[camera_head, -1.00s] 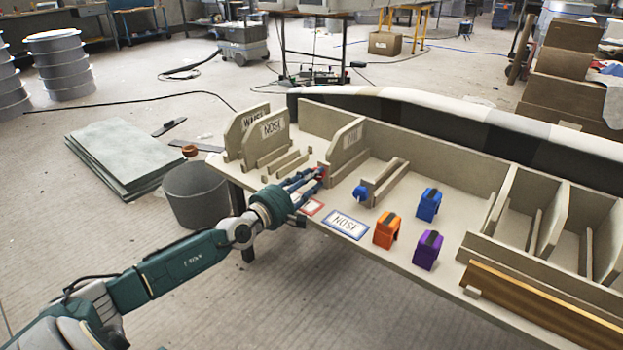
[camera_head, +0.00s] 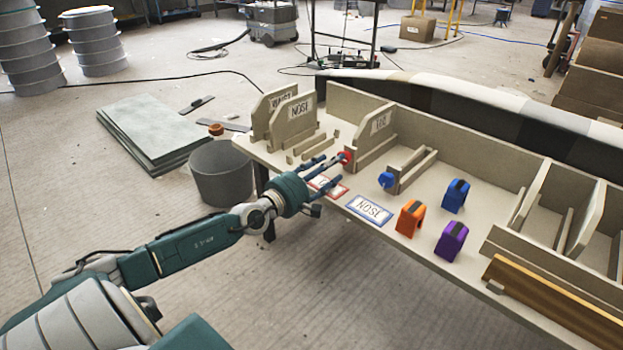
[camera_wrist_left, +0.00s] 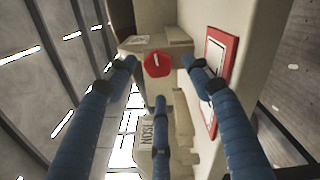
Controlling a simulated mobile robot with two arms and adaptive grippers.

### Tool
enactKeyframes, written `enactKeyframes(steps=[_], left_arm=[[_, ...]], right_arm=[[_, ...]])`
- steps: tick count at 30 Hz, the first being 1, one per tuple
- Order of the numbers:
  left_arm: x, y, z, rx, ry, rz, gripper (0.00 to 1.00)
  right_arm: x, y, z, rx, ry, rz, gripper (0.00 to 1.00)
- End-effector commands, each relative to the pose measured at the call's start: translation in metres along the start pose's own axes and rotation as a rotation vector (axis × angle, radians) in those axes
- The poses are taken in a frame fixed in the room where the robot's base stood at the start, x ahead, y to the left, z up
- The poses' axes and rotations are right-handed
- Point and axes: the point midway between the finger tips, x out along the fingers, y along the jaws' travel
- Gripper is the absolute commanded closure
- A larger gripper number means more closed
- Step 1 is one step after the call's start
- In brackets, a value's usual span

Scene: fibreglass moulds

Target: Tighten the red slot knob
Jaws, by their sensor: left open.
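The red slot knob (camera_head: 346,157) is at the front end of a wooden slot that holds an upright board marked "TOE" (camera_head: 372,133). In the left wrist view the red knob (camera_wrist_left: 157,64) faces the camera, with a pale line on it. My left gripper (camera_head: 334,160) is open in front of the knob. In the left wrist view its blue fingers (camera_wrist_left: 158,80) are spread around the knob's outline, and none visibly grips it. Whether a fingertip touches the knob cannot be told. My right gripper is not in view.
A blue knob (camera_head: 386,180) sits on the neighbouring empty slot. A red-framed card (camera_head: 328,187) and a blue-framed "NOSE" card (camera_head: 369,209) lie at the table's front edge.

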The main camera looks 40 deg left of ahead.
Motion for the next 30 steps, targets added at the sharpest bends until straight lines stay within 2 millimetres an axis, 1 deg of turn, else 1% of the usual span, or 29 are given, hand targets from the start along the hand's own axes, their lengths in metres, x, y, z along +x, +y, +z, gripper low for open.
enactKeyframes(steps=[1,6,9,15,21,30], left_arm=[[-0.011,-0.002,-0.002,0.002,0.002,-0.005,0.49],[-0.042,-0.003,-0.001,0.004,0.002,-0.007,0.49],[-0.058,-0.003,-0.002,0.002,0.004,-0.007,0.49],[-0.081,-0.002,-0.002,0.002,0.003,-0.004,0.49],[-0.091,-0.001,-0.001,0.001,0.002,-0.003,0.49],[-0.092,0.000,-0.001,0.000,0.002,-0.001,0.49]], right_arm=[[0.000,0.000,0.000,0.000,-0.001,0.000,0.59],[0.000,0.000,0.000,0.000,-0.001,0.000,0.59],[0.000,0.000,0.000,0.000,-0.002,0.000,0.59],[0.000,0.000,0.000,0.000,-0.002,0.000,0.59],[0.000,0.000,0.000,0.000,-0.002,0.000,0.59],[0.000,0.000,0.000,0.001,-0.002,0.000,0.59]])
